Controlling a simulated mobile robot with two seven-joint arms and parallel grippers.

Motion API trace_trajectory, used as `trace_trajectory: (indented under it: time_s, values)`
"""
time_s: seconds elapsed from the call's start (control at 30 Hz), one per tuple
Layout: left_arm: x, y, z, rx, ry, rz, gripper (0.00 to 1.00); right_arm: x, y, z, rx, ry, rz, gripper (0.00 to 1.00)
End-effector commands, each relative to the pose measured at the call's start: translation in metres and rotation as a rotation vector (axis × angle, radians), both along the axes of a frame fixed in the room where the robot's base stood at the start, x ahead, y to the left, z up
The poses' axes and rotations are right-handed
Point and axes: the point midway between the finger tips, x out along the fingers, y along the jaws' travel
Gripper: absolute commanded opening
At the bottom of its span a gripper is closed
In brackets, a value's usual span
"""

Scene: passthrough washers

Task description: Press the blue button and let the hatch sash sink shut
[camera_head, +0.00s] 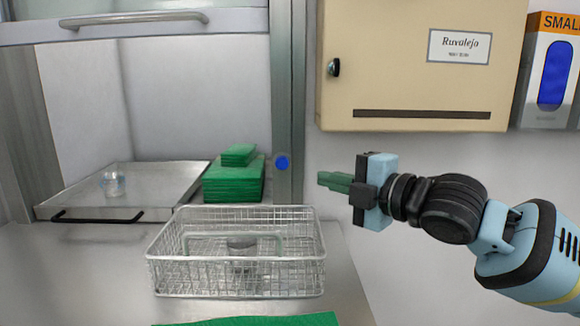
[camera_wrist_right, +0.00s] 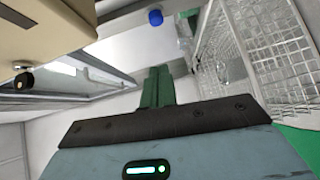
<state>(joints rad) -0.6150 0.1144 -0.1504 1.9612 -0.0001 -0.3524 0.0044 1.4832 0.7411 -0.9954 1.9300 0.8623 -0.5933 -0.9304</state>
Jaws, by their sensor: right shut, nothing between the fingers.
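The blue button (camera_head: 282,162) is on the right post of the hatch frame; it also shows in the right wrist view (camera_wrist_right: 155,17). The hatch sash (camera_head: 130,22) is raised, with its handle bar (camera_head: 135,19) at the top left and the opening clear below it. My right gripper (camera_head: 322,179) is shut and empty, its green fingers pointing left toward the post. It is a short way right of the button and a little lower, apart from it in the picture. In the right wrist view the fingers (camera_wrist_right: 157,75) are together. My left gripper is not in view.
A wire basket (camera_head: 310,255) with a metal cup inside stands on the counter in front of the hatch. A beige cabinet (camera_head: 400,60) hangs above my right gripper.

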Motion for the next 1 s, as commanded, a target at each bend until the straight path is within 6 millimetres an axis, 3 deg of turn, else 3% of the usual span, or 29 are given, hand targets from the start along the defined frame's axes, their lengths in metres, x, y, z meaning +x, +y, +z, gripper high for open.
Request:
trace_trajectory:
  time_s: [0.67, 1.0]
  values:
    - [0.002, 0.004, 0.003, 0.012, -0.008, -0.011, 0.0, 0.072, 0.072, -0.006, -0.001, -0.001, 0.001, 0.0]
    - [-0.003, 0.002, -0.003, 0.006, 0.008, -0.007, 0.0, 0.106, 0.069, -0.011, 0.0, 0.003, 0.0, 0.0]
